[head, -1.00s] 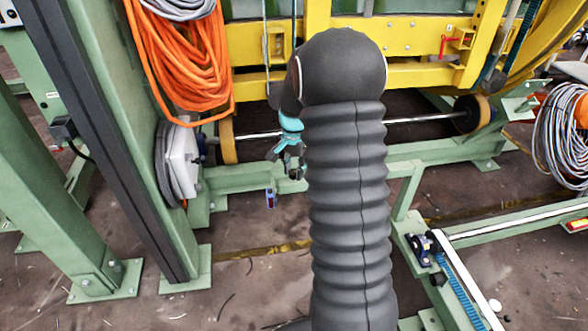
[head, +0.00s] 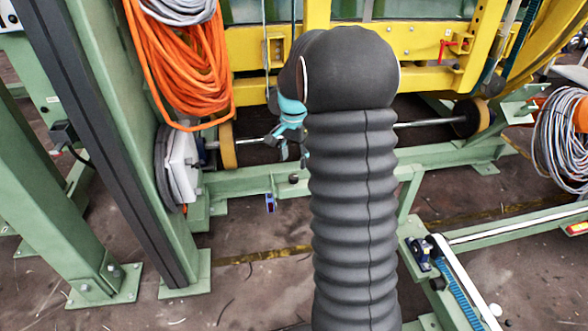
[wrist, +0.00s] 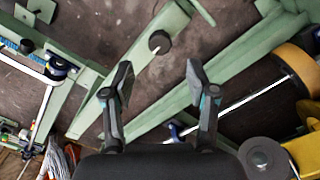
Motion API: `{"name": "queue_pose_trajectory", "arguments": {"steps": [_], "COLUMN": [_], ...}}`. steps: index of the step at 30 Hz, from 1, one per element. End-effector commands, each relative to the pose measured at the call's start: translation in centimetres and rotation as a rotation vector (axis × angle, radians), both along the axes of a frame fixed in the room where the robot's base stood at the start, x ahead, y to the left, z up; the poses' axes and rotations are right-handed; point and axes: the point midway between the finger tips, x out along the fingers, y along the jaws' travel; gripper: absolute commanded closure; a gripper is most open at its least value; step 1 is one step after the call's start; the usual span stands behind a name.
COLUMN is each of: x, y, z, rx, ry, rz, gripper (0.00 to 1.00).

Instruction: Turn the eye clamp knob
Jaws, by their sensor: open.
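A dark round knob (wrist: 159,42) on a short stem sits on a green beam, near the top middle of the wrist view. It looks like the eye clamp knob. In the head view it shows as a small dark knob (head: 293,179) on the low green rail. My gripper (wrist: 158,76) is open, its two fingers spread wide with nothing between them. The knob appears beyond the fingertips, roughly centred between them, and apart from them. In the head view my gripper (head: 294,153) is above the knob in the picture, partly hidden by my dark sleeved arm.
A steel shaft with a yellowish wheel (head: 228,145) runs behind the rail. Orange cable (head: 180,60) hangs from the green column on the left. A yellow frame (head: 420,42) stands behind. A blue-purple tag (head: 270,203) hangs below the rail.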

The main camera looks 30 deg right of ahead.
Motion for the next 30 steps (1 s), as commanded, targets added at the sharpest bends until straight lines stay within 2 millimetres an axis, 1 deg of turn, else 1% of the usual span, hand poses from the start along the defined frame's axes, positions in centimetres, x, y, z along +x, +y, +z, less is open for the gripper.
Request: {"name": "queue_pose_trajectory", "arguments": {"steps": [1, 6, 12, 16, 30], "x": [0.0, 0.0, 0.0, 0.0, 0.0], "y": [0.0, -0.1, -0.1, 0.0, 0.0], "z": [1.1, 3.9, 5.4, 5.7, 5.7], "rx": [-0.001, -0.001, -0.001, 0.000, 0.000], "ry": [-0.003, -0.003, 0.000, 0.000, 0.000], "rz": [0.000, -0.001, -0.001, -0.001, 0.006], "gripper": [0.42, 0.42, 0.42, 0.42, 0.42]}}
